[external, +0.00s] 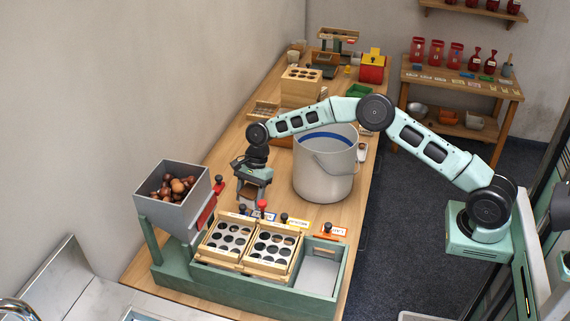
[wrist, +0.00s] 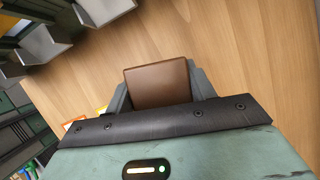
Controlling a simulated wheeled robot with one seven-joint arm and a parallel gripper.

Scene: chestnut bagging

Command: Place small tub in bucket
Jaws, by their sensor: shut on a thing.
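The bucket (external: 322,182) is large, light grey and upright on the wooden table, with a blue band inside its rim and a wire handle. My gripper (external: 252,196) is to the left of the bucket, pointing down, low over the table and outside the bucket. It is shut on a small brown, square-faced thing, which I take to be the small tub (wrist: 157,84). In the wrist view the fingers grip its two sides. My gripper hides most of it in the external view. The bucket's floor is hidden.
A grey hopper of chestnuts (external: 172,184) and a green stand with wooden hole trays (external: 250,246) are in front of my gripper. A wooden block with holes (external: 301,87) and a red and yellow box (external: 372,68) stand behind. Bare table (external: 222,150) lies left of my gripper.

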